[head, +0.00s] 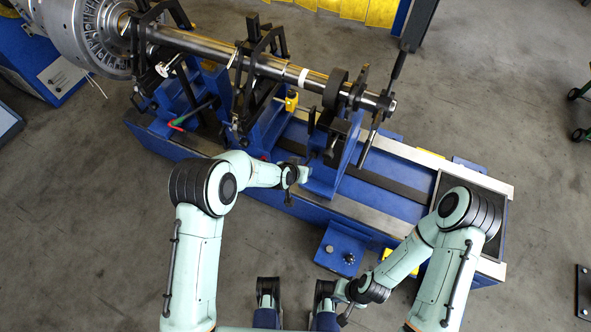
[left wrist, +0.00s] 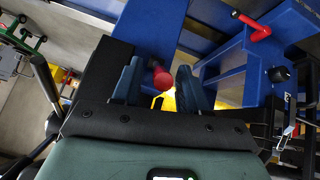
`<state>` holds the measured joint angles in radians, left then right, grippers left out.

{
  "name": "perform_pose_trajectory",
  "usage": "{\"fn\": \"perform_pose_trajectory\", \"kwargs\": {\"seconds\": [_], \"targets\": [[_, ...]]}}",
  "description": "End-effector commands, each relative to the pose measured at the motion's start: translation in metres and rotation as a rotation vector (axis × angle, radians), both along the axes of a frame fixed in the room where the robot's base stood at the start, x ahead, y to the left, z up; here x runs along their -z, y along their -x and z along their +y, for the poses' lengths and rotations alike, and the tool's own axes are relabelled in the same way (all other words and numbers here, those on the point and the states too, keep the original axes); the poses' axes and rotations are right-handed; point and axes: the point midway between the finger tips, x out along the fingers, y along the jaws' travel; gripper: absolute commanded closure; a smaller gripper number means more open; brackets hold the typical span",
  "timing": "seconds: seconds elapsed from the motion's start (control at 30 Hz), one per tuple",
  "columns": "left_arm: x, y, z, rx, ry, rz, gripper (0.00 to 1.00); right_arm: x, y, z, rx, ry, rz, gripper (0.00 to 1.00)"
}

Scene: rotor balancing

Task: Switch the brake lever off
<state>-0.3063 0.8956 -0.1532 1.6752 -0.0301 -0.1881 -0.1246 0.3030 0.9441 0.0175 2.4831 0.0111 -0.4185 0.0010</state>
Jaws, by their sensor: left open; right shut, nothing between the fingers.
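A red round knob (left wrist: 162,78), which looks like the end of the brake lever, shows in the left wrist view. It lies between the two fingers of my left gripper (left wrist: 158,84); I cannot tell whether they touch it. My left gripper (head: 290,190) is open beside the blue machine in the head view, where I cannot make out this knob. My right gripper (head: 344,318) is shut and empty near the bottom edge, apart from the machine.
The blue machine bed (head: 385,207) carries a long steel shaft (head: 205,44) on black supports. A red handle (head: 178,126) sits on its left part; a red handle also shows at the left wrist view's upper right (left wrist: 256,28). A blue control box (head: 341,250) stands in front. Grey floor is clear left.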

Motion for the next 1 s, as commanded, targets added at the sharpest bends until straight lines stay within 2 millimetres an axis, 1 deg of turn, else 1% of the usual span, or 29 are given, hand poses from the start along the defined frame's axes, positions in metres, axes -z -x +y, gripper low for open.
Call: {"fn": "perform_pose_trajectory", "kwargs": {"seconds": [0.03, 0.3, 0.5, 0.6, 0.7, 1.0], "targets": [[-0.008, 0.004, 0.002, 0.000, 0.001, -0.002, 0.57, -0.002, 0.000, 0.000, -0.001, -0.001, 0.002, 1.00], [-0.056, 0.037, 0.021, -0.001, 0.001, -0.003, 0.57, -0.008, 0.003, 0.000, -0.003, -0.001, 0.011, 1.00], [-0.084, 0.058, 0.032, 0.000, 0.002, -0.003, 0.57, -0.011, 0.005, 0.000, -0.004, -0.003, 0.018, 1.00], [-0.092, 0.064, 0.036, 0.000, 0.001, -0.002, 0.57, -0.012, 0.005, 0.000, -0.004, -0.002, 0.020, 1.00], [-0.096, 0.068, 0.038, 0.000, 0.000, -0.001, 0.57, -0.012, 0.006, 0.000, -0.005, -0.003, 0.021, 1.00], [-0.097, 0.069, 0.038, 0.000, 0.000, 0.000, 0.57, -0.012, 0.006, 0.000, -0.005, -0.003, 0.022, 1.00]]}}
